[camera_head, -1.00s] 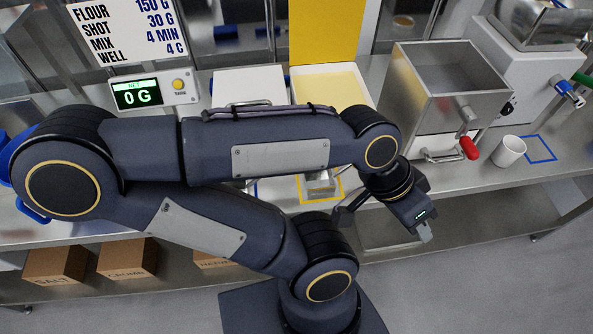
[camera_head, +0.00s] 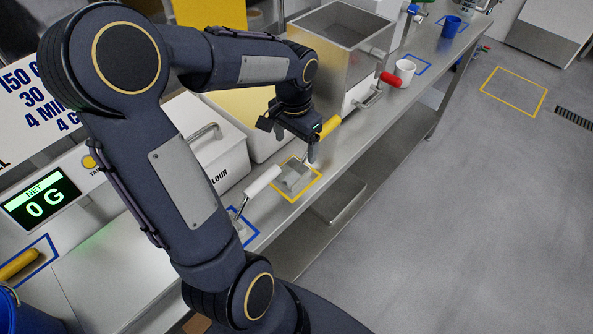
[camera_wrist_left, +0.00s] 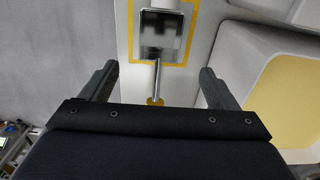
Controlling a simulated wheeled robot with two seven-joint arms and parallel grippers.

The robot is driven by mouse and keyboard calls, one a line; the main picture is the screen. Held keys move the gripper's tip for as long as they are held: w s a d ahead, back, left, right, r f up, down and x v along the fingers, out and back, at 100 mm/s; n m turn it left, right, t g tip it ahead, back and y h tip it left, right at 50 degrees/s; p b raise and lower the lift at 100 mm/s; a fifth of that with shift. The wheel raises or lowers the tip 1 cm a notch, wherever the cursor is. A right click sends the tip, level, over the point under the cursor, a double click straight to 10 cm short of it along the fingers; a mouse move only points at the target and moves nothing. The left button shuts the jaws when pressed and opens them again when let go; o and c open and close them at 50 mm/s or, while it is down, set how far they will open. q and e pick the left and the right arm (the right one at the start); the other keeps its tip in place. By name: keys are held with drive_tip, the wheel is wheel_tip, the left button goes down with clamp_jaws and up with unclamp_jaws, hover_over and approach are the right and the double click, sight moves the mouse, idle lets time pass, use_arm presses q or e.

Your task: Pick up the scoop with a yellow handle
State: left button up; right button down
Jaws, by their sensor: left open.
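The scoop with a yellow handle lies on the steel counter. Its metal pan (camera_head: 292,176) is inside a yellow outline and its yellow handle (camera_head: 329,126) shows just right of my left gripper. My left gripper (camera_head: 290,143) is open and empty over the scoop. In the left wrist view, the metal pan (camera_wrist_left: 161,36) and thin shaft lie ahead between the two spread fingers (camera_wrist_left: 160,86). Only the start of the yellow handle (camera_wrist_left: 155,101) shows there; the gripper body hides the rest. My right gripper is not in view.
A white-handled tool (camera_head: 262,180) lies close left of the scoop. Another yellow handle (camera_head: 18,264) lies at far left. The counter's front edge is close.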

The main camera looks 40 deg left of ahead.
sight(297, 173)
use_arm(q)
wheel_tip(297, 173, down, 8)
drive_tip(key=shift+w+d+f+p, duration=0.15)
drive_tip(key=shift+f+p, duration=0.1)
drive_tip(key=shift+p, duration=0.3)
drive_tip(key=c, duration=1.1)
